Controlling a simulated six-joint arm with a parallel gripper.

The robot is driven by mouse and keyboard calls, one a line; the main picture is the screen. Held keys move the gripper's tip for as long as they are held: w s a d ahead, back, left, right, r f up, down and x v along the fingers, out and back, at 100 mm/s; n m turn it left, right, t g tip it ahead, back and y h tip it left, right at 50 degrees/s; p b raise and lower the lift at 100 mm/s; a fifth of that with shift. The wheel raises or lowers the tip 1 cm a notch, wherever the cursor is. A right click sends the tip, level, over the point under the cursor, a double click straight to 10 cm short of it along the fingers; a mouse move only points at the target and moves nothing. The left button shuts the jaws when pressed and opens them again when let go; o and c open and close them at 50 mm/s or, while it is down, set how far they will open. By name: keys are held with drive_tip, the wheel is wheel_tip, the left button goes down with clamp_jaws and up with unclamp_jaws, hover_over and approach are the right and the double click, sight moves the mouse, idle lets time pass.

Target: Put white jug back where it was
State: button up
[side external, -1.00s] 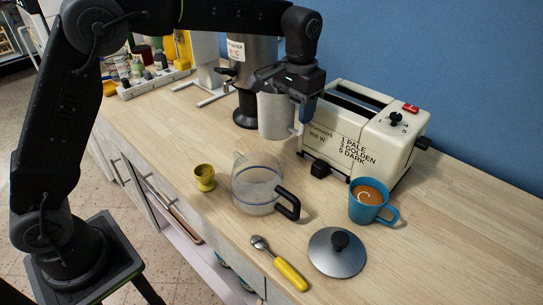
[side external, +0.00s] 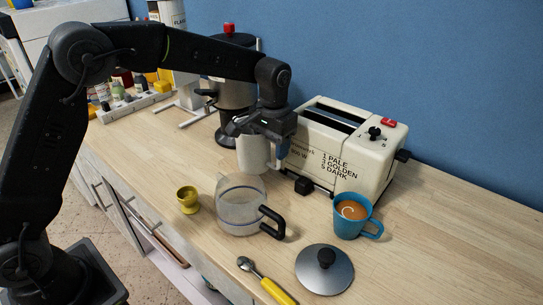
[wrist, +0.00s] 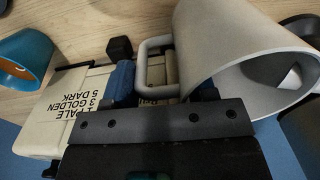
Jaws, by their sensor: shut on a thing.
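The white jug (side external: 253,154) is upright behind the glass carafe (side external: 240,208) and in front of the tall coffee grinder (side external: 232,92) in the side view. I cannot tell whether its base touches the counter. My gripper (side external: 280,150) is above and to the right of the jug, shut on its handle. In the wrist view, the jug (wrist: 235,38) fills the upper right with its open rim showing. Part of the jug's top is hidden by my gripper in the side view.
A cream toaster (side external: 345,150) stands close to the right of the jug. The counter's right side is clear.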

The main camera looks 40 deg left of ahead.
sight(272, 165)
drive_tip(key=shift+f, duration=1.55)
drive_tip(key=shift+f, duration=0.1)
drive_tip(key=o, duration=1.3)
drive_tip(key=shift+f, duration=0.1)
drive_tip(key=shift+c, duration=0.2)
wheel_tip(272, 165, up, 12)
drive_tip(key=shift+s+d+r, duration=0.1)
drive_tip(key=shift+d+r, duration=0.05)
drive_tip(key=shift+r, duration=0.1)
